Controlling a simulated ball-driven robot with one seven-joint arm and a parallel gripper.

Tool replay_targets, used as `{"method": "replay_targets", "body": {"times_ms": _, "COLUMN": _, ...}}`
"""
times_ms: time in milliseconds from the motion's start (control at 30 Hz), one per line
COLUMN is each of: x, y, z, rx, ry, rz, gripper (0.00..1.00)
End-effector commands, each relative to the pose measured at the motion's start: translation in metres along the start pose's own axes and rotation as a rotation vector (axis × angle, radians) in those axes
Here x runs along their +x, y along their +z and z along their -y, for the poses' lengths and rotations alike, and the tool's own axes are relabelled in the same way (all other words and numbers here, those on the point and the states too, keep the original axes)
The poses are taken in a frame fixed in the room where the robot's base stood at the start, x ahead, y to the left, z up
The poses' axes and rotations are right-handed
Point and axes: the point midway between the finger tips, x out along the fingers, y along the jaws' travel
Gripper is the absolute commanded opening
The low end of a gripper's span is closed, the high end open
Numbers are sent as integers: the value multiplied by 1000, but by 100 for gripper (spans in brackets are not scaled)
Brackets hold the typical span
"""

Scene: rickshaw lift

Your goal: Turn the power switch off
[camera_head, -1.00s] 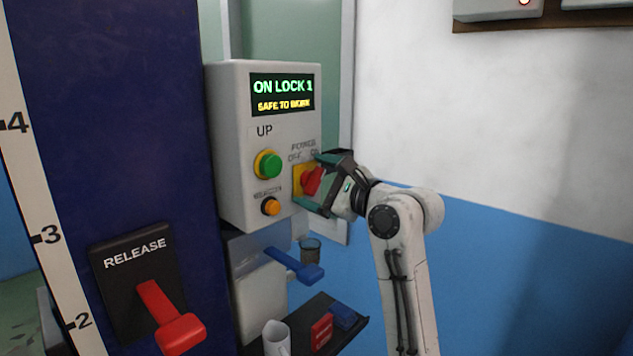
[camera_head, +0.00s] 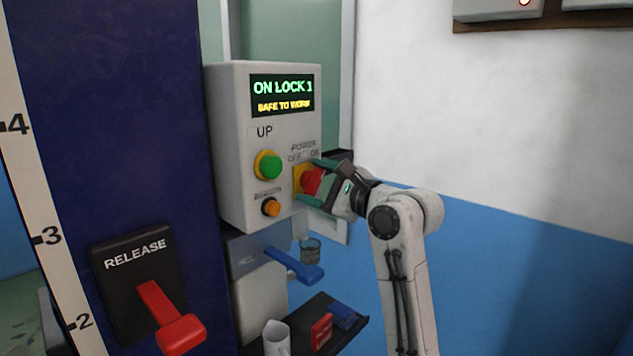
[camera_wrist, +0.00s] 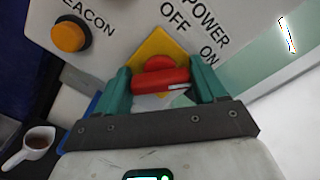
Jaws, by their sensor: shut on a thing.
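The power switch is a red rotary knob (camera_head: 313,181) on a yellow plate (camera_head: 298,180), at the lower right of the grey control box (camera_head: 228,150). OFF and ON labels stand above it. My gripper (camera_head: 315,181) is at the knob, its green fingers on either side. In the wrist view the red knob (camera_wrist: 160,79) lies crosswise between the two green fingertips (camera_wrist: 160,88), its bar nearly level in that picture. The display (camera_head: 282,95) reads "ON LOCK 1, SAFE TO WORK".
A green UP button (camera_head: 269,165) and an orange button (camera_head: 271,207) are left of the knob. Below are a blue lever (camera_head: 295,266) and a shelf (camera_head: 340,343) with a mug and red and blue blocks. A red release lever (camera_head: 168,318) is at lower left.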

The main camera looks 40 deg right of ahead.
Motion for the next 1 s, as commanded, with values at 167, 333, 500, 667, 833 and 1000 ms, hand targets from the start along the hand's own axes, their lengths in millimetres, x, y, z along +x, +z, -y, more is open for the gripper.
{"method": "replay_targets", "body": {"times_ms": 167, "x": 0, "y": 1, "z": 0, "rx": -103, "ry": 4, "rz": -1, "gripper": 40}}
{"method": "replay_targets", "body": {"times_ms": 333, "x": 0, "y": 1, "z": -1, "rx": -250, "ry": 5, "rz": -1, "gripper": 40}}
{"method": "replay_targets", "body": {"times_ms": 500, "x": 0, "y": 0, "z": -2, "rx": -411, "ry": 6, "rz": 0, "gripper": 40}}
{"method": "replay_targets", "body": {"times_ms": 667, "x": 0, "y": 0, "z": -3, "rx": -564, "ry": 5, "rz": 1, "gripper": 40}}
{"method": "replay_targets", "body": {"times_ms": 833, "x": 0, "y": -1, "z": -3, "rx": -725, "ry": 5, "rz": 1, "gripper": 40}}
{"method": "replay_targets", "body": {"times_ms": 1000, "x": 0, "y": -2, "z": -4, "rx": -886, "ry": 5, "rz": 1, "gripper": 40}}
